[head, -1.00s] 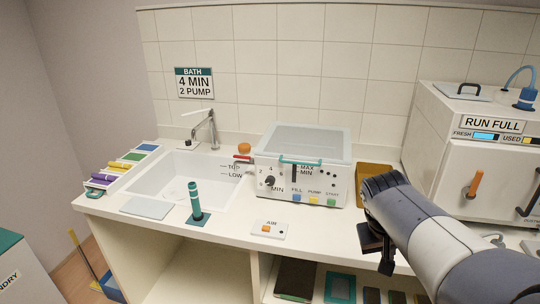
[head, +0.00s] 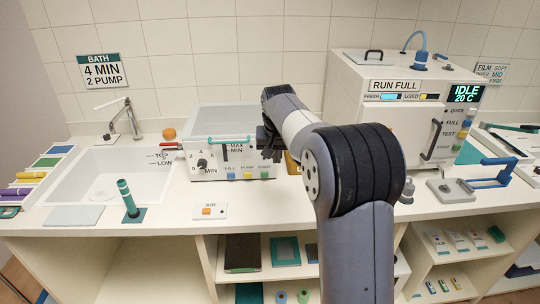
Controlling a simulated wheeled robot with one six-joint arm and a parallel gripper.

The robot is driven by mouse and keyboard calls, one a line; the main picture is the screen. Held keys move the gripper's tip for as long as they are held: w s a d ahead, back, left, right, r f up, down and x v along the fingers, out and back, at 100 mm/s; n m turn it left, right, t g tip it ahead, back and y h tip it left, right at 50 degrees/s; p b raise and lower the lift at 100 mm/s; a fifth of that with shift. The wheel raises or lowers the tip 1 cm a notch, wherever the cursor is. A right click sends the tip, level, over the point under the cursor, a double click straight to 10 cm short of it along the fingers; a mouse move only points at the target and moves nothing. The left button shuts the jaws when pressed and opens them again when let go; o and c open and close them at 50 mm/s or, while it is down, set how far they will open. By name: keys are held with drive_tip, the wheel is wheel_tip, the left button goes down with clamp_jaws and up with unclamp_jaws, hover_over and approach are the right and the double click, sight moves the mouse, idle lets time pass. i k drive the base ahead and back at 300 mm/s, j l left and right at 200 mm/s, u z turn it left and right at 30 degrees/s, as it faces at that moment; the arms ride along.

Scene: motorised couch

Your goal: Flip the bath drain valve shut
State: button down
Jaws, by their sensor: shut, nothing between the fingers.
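The bath (head: 232,163) is a white box with a grey lid, a dial and several coloured buttons, standing on the counter right of the sink. A small red lever (head: 170,146), which looks like the drain valve, sticks out from its left side towards the sink. It looks roughly level, but it is too small to tell its exact setting. My gripper (head: 268,144) is dark and partly hidden by my arm. It is at the right end of the bath front, shut and empty, well apart from the red lever.
The sink (head: 82,195) with a tap (head: 124,118) lies left of the bath. A teal upright handle (head: 127,197) and an AIR switch plate (head: 209,211) stand on the front counter. A white RUN FULL machine (head: 395,125) stands at right.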

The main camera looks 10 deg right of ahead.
sight(179, 146)
drive_tip(key=i+j+u, duration=0.5)
drive_tip(key=j, duration=0.2)
drive_tip(key=i+j+z, duration=0.35)
drive_tip(key=i+j, duration=0.35)
drive_tip(key=i, duration=0.15)
